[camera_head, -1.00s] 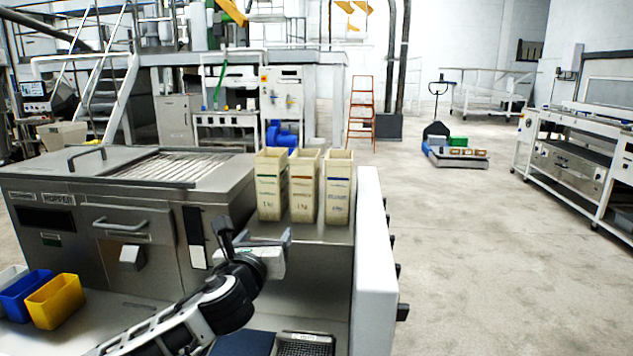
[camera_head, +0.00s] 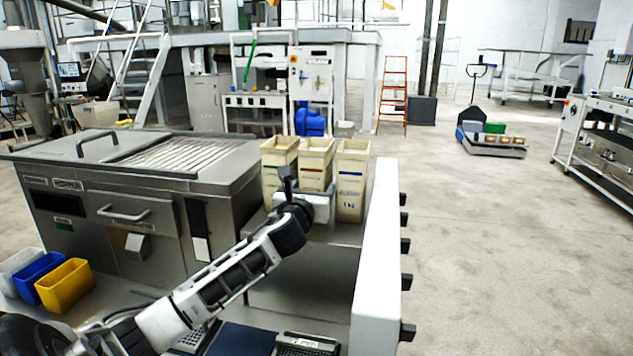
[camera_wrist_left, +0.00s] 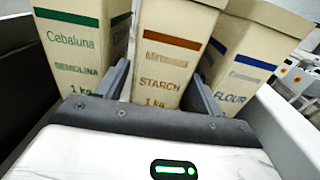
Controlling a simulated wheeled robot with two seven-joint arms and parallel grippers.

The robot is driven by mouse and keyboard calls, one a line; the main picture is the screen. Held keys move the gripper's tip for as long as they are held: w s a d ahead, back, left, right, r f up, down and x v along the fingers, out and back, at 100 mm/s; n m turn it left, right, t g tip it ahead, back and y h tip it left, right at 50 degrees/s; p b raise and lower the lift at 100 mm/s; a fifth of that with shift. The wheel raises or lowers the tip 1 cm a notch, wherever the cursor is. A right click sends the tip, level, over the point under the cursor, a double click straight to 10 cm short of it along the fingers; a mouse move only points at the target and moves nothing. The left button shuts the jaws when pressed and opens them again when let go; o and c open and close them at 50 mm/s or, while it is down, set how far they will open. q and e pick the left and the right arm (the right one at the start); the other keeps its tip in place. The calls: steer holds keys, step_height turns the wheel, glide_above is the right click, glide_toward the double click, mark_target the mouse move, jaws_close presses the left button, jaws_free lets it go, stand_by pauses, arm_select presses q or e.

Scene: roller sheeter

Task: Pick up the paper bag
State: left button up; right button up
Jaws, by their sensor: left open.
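Three upright paper bags with open tops stand in a row on the steel shelf beside the hopper unit. In the left wrist view they are the green-striped semolina bag (camera_wrist_left: 82,45), the orange-striped starch bag (camera_wrist_left: 172,50) and the blue-striped flour bag (camera_wrist_left: 238,70). They also show in the head view: semolina (camera_head: 279,150), starch (camera_head: 315,163) and flour (camera_head: 352,180). My left gripper (camera_head: 308,190) is open in front of the middle bag. In the wrist view its fingers (camera_wrist_left: 158,85) stand on either side of the lower starch bag; contact cannot be told.
The steel hopper unit (camera_head: 150,215) stands left of the bags. A white panel (camera_head: 378,250) closes the shelf on the right. Yellow (camera_head: 65,285), blue (camera_head: 38,277) and white bins stand at the lower left. Open floor lies to the right.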

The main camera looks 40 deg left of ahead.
arm_select(q)
steer(key=x, duration=0.5)
jaws_close()
steer(key=shift+w+r, duration=0.1)
steer(key=shift+r, duration=0.15)
